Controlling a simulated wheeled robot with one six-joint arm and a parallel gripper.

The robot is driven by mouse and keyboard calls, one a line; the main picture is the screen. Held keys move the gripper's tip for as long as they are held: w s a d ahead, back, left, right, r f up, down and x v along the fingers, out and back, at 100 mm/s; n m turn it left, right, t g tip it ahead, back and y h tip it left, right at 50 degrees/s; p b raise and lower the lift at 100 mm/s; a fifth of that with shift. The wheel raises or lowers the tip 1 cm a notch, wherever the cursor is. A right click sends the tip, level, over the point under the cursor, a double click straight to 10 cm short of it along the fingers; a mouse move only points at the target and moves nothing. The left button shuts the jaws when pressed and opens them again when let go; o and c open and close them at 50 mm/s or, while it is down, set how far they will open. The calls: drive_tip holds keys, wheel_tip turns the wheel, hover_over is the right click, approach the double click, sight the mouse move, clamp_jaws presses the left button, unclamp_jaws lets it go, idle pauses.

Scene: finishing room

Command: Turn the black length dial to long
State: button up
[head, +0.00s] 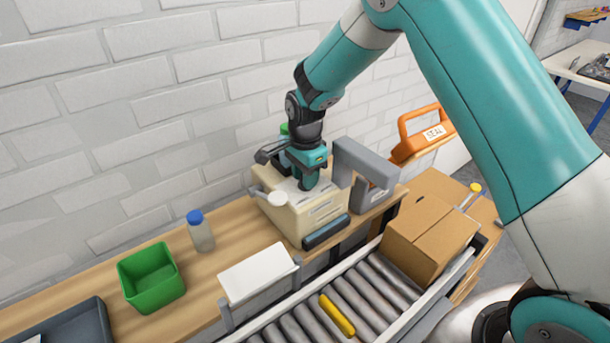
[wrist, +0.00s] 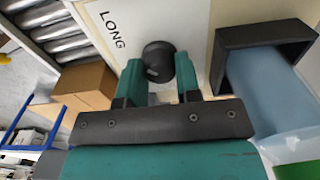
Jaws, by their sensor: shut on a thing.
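The black length dial (wrist: 157,57) sits on the cream face of the machine (wrist: 196,25). The word LONG (wrist: 112,30) is printed to its left in the wrist view. My gripper (wrist: 159,66) is shut on the dial, one teal finger on each side of it. The dial's pointer setting cannot be read clearly. In the head view, my gripper (head: 309,186) reaches down onto the top of the cream machine (head: 318,217); there the gripper hides the dial.
A roller conveyor (head: 362,297) runs in front, with a cardboard box (head: 428,240) and a yellow item (head: 337,315) on it. A grey frame (head: 374,187) and an orange SEAL tool (head: 418,142) stand right of the machine. A blue-capped bottle (head: 201,235) and green bin (head: 153,283) stand left.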

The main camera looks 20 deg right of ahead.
drive_tip(key=shift+w+r, duration=0.1)
drive_tip(key=o, duration=0.9)
wheel_tip(320, 180, up, 17)
drive_tip(key=b, duration=0.3)
drive_tip(key=shift+r, duration=0.2)
drive_tip(key=s+a+n+y, duration=0.1)
drive_tip(key=s+n, duration=0.6)
drive_tip(key=s, duration=0.3)
drive_tip(key=s+a+n+y, duration=0.1)
drive_tip(key=s+a+n, duration=0.1)
drive_tip(key=s+n, duration=0.5)
drive_tip(key=s+a+n+y, duration=0.1)
drive_tip(key=s+n, duration=0.6)
drive_tip(key=s, duration=0.7)
drive_tip(key=shift+s+a+f+n+y, duration=0.25)
drive_tip(key=shift+a+n+y, duration=0.15)
drive_tip(key=shift+y, duration=0.2)
